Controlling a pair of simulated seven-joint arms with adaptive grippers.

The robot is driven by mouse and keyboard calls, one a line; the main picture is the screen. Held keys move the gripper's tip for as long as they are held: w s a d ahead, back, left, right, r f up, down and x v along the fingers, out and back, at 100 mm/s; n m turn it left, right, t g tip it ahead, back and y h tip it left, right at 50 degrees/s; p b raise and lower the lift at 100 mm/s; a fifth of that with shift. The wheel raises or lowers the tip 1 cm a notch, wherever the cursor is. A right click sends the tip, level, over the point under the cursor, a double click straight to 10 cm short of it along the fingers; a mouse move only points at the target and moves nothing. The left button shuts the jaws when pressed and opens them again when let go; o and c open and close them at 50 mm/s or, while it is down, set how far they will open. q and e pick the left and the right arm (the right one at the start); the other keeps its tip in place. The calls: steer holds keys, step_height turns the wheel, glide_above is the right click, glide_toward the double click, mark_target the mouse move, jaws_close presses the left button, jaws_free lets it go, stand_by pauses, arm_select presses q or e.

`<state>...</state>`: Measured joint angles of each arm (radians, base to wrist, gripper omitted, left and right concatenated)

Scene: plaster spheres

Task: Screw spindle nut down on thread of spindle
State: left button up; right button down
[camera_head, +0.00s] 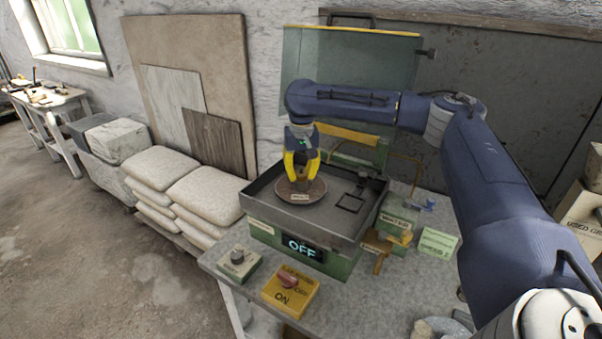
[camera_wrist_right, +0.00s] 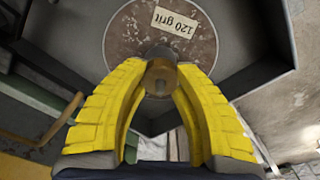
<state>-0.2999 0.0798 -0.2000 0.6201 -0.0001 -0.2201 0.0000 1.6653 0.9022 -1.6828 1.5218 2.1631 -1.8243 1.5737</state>
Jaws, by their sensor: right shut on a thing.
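The spindle nut (camera_wrist_right: 160,80) shows in the right wrist view as a small brown round piece at the middle of the reddish-brown disc. My right gripper (camera_head: 301,181), with yellow fingers, points down over the disc (camera_head: 317,188) in the grey machine tray. In the right wrist view the fingertips (camera_wrist_right: 160,73) are closed on the nut from both sides. The disc (camera_wrist_right: 212,42) carries a "120 grit" label. The spindle and its thread are hidden under the nut and fingers. My left gripper is not in view.
The machine's tray wall (camera_head: 300,226) surrounds the disc, and its display (camera_head: 303,247) reads "OFF". A raised greenish panel (camera_head: 345,75) stands behind.

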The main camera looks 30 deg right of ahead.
steer(key=m, duration=0.9)
steer(key=shift+m, duration=0.4)
steer(key=m, duration=0.4)
steer(key=shift+g, duration=0.3)
steer(key=shift+m, duration=2)
steer(key=c, duration=1)
jaws_free()
steer(key=shift+r, duration=0.1)
steer(key=shift+r, duration=1.85)
